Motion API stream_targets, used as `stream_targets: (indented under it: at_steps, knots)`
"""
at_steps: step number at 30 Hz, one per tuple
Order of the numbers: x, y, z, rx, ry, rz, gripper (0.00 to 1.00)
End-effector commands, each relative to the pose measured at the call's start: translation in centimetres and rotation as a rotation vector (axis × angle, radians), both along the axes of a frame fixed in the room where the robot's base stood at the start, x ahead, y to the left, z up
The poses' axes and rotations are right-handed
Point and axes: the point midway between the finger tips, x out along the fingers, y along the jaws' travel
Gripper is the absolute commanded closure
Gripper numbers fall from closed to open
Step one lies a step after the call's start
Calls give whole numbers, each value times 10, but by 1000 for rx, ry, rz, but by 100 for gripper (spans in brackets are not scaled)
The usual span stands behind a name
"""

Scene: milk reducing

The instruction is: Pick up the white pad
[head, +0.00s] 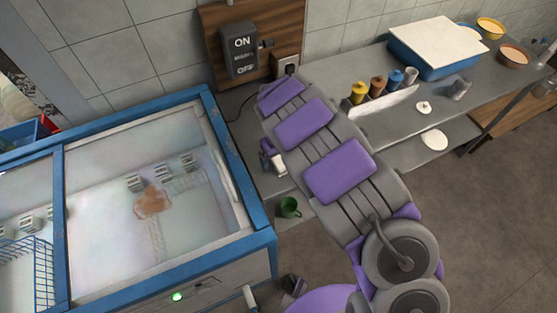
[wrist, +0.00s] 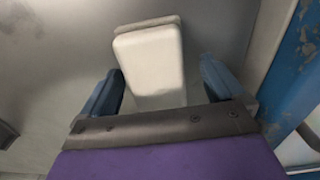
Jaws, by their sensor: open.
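The white pad (wrist: 150,62) is a pale, rounded block with a rim at its far end. In the wrist view it stands between the two blue fingers of my gripper (wrist: 160,72). The fingers are spread, with a visible gap on each side of the pad. In the head view, my gripper (head: 269,153) is small, beside the freezer's right edge, with the white pad (head: 279,165) just below it. My arm hides part of the counter around it. I cannot tell how far the pad's near end reaches between the fingers.
A blue-rimmed freezer (head: 240,190) stands close on the left. A green mug (head: 290,207) is below the pad. A wall switch box (head: 240,50) with a cord is behind.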

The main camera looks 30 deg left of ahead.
Motion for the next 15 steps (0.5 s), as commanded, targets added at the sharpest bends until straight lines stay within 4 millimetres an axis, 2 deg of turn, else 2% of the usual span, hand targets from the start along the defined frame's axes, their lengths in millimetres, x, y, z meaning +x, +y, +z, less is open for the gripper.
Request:
stream_targets:
  at_steps: [4,15]
  knots:
    - [0,-3,3,4,-1,1,4]
    - [0,-4,3,4,-1,0,40]
